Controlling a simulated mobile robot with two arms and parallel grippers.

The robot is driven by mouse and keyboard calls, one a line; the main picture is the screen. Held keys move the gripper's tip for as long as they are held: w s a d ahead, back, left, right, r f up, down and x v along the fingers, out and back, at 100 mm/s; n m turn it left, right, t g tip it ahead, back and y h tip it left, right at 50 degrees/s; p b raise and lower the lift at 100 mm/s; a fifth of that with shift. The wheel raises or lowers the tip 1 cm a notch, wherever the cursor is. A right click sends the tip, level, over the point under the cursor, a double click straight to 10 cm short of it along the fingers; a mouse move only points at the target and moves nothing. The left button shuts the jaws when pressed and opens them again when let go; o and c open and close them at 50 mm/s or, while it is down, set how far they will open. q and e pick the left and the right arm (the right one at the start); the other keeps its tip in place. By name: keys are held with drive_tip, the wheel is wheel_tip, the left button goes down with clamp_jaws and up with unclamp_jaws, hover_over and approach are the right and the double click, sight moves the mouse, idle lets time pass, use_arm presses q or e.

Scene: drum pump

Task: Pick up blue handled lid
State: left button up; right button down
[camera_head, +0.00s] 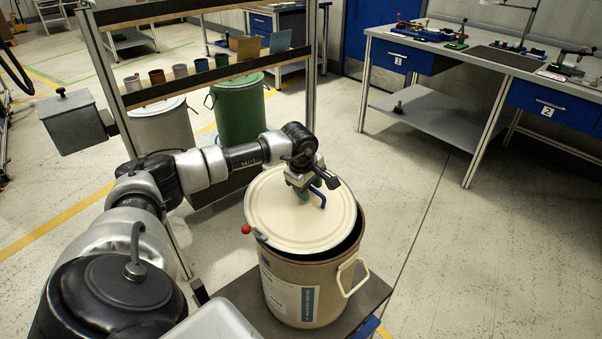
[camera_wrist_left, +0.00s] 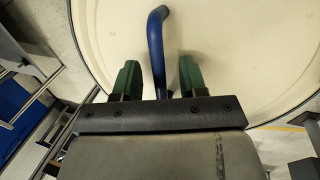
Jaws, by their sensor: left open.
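The cream lid (camera_head: 290,222) with a blue handle (camera_head: 318,196) rests on a beige drum (camera_head: 305,290). The lid looks a little off-centre, with a dark gap at the drum's right rim. My left gripper (camera_head: 308,192) is over the lid at the handle. In the left wrist view the lid (camera_wrist_left: 235,50) fills most of the picture. The blue handle (camera_wrist_left: 156,45) runs between the two green fingers of my left gripper (camera_wrist_left: 158,78). The fingers are open, with a gap on each side of the handle. My right gripper is not in view.
The drum stands on a dark platform (camera_head: 250,292). A shelf rack (camera_head: 200,78) with several cups stands behind my left arm, with a green drum (camera_head: 240,110) beyond it. A workbench (camera_head: 470,60) with blue drawers stands at the back right. The floor right of the drum is clear.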

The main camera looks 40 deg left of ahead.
use_arm(q)
drive_tip(key=c, duration=0.8)
clamp_jaws()
drive_tip(key=shift+r, duration=0.1)
